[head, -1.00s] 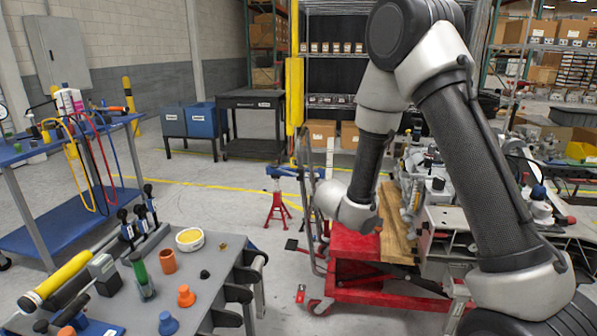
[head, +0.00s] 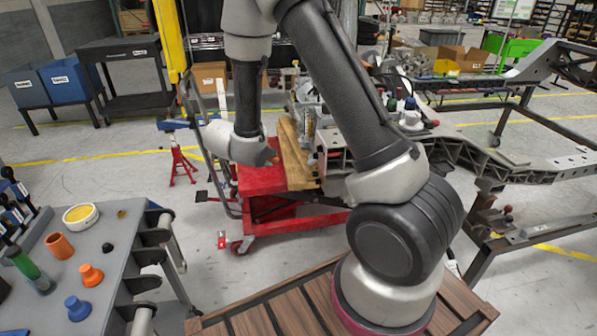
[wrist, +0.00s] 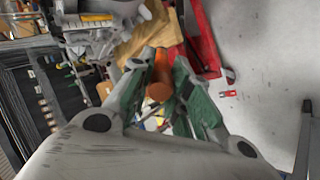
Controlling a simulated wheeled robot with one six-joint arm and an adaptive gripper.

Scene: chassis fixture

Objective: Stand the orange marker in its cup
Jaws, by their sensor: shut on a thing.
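The orange marker (wrist: 159,78) is between the two green-padded fingers of my gripper (wrist: 163,62) in the wrist view. Its round end faces the camera, and the fingers are shut on it. In the head view my arm's end hangs in front of the red cart, with a small orange tip (head: 274,160) at its right; the fingers are not clear there. An open orange-brown cup (head: 60,246) stands upright on the grey bench at the left, well apart from my gripper. I cannot tell for sure that it is the marker's cup.
The grey bench (head: 105,240) also holds a yellow-filled white bowl (head: 81,216), a green bottle (head: 30,270), an orange knob (head: 91,275) and a blue knob (head: 77,308). The red cart (head: 275,210) carries wooden boards (head: 292,155). A metal chassis frame (head: 480,160) spans the right. Floor shows between bench and cart.

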